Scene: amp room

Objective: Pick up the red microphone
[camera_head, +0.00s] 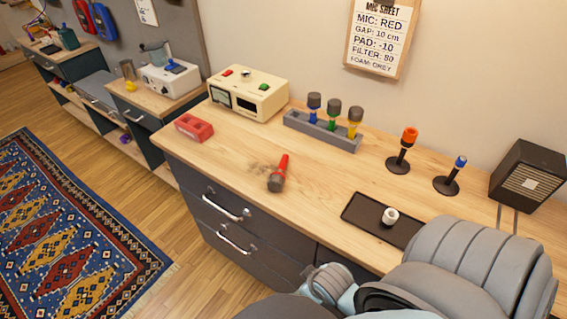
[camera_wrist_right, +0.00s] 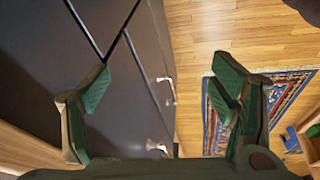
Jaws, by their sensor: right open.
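The red microphone (camera_head: 280,174) lies on its side on the wooden desk top, its dark grey head toward the front edge and its red handle pointing to the back. My right gripper (camera_wrist_right: 160,95) shows in the right wrist view with its green-padded fingers wide apart and nothing between them. That view looks past the dark drawer fronts down to the floor, and the microphone is not in it. In the head view my right arm fills the lower right and its fingers are not visible. My left gripper is not in view.
A grey rack (camera_head: 322,130) holds blue, green and yellow microphones behind the red one. A red box (camera_head: 194,127) and a cream meter unit (camera_head: 249,93) stand to the left. A black tray (camera_head: 376,222) with a white roll lies to the right, near two stands.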

